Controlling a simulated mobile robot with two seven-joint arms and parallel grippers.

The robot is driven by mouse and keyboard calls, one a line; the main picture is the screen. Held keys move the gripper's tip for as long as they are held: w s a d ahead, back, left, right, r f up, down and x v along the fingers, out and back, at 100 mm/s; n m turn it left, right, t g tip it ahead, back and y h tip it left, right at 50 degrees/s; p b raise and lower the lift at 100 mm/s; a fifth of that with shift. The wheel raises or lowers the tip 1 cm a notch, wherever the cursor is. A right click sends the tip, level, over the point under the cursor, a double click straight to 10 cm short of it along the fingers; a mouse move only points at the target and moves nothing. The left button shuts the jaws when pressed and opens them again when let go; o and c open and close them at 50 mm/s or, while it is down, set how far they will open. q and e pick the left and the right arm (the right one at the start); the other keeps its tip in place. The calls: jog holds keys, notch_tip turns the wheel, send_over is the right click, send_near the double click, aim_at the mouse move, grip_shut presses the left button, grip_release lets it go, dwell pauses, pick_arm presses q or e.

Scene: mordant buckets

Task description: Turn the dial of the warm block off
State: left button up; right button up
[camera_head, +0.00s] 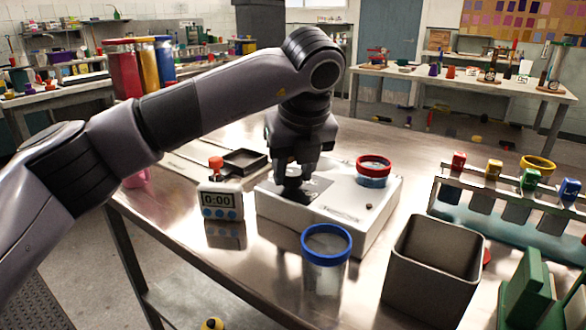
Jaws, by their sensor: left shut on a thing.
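My left gripper (292,191) points down at the top left part of the block and is shut on a small dark thing there, which appears to be the dial. The fingers hide most of it, so its setting cannot be read. A small dark spot (369,206) shows on the block's right side. My right gripper is not in view.
A red-rimmed jar (373,168) stands at the block's back right. A timer (220,201) reading 0:00 is to its left. A blue-rimmed beaker (326,250) and an open grey bin (434,262) stand in front. A rack (510,200) is at right.

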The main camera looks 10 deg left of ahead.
pick_arm(q)
jog(key=shift+r, duration=0.1)
jog(key=o, duration=1.1)
jog(key=shift+c, duration=0.2)
jog(key=v, duration=0.7)
